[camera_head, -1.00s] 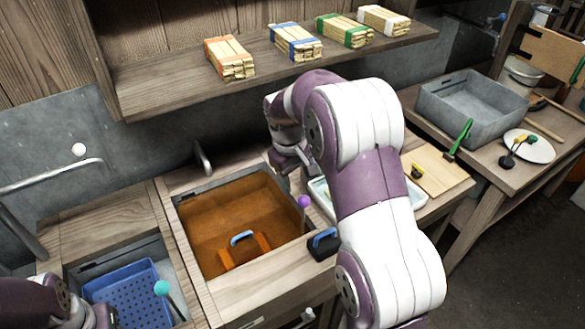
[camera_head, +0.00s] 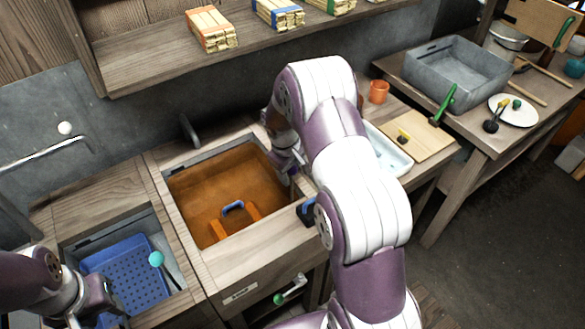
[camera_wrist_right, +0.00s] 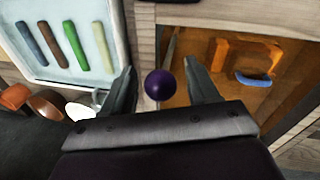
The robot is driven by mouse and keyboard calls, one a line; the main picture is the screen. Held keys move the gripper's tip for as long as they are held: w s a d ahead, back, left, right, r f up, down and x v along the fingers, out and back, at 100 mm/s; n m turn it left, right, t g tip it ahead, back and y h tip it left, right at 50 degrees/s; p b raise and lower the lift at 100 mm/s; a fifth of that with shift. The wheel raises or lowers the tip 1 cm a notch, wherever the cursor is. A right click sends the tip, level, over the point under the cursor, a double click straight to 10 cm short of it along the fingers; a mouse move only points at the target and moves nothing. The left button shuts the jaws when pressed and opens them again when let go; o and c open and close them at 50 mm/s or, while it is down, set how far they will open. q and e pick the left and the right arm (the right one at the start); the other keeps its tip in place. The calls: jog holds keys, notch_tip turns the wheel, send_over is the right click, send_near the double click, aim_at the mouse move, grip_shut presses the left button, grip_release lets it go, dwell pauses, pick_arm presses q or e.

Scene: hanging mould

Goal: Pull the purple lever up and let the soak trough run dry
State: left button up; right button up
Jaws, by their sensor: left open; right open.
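The purple lever's round knob (camera_wrist_right: 159,85) shows in the right wrist view between the two fingers of my right gripper (camera_wrist_right: 165,88), which is open with gaps beside the knob. In the head view my right gripper (camera_head: 290,168) is at the right edge of the soak trough (camera_head: 210,156), and it and my arm hide the knob. The trough holds orange-brown liquid, also seen in the right wrist view. An orange piece with a blue handle (camera_head: 232,207) is in the trough. My left gripper (camera_head: 98,303) is open at the lower left, near the blue basket.
A teal-knobbed lever (camera_head: 156,259) stands by the blue basket (camera_head: 135,270) in the left basin. A dark block (camera_head: 305,212) with a blue handle sits right of the trough. A pale tray (camera_head: 388,150) lies behind my right arm. A shelf (camera_head: 150,65) with stick bundles overhangs the back.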

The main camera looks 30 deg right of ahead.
grip_shut()
notch_tip(320, 180, up, 5)
jog(key=p, duration=0.3)
jog(key=shift+w+f, duration=0.1)
jog(key=shift+f, duration=0.05)
jog(key=shift+w+f, duration=0.15)
jog(key=shift+f, duration=0.05)
jog(key=shift+r, duration=0.15)
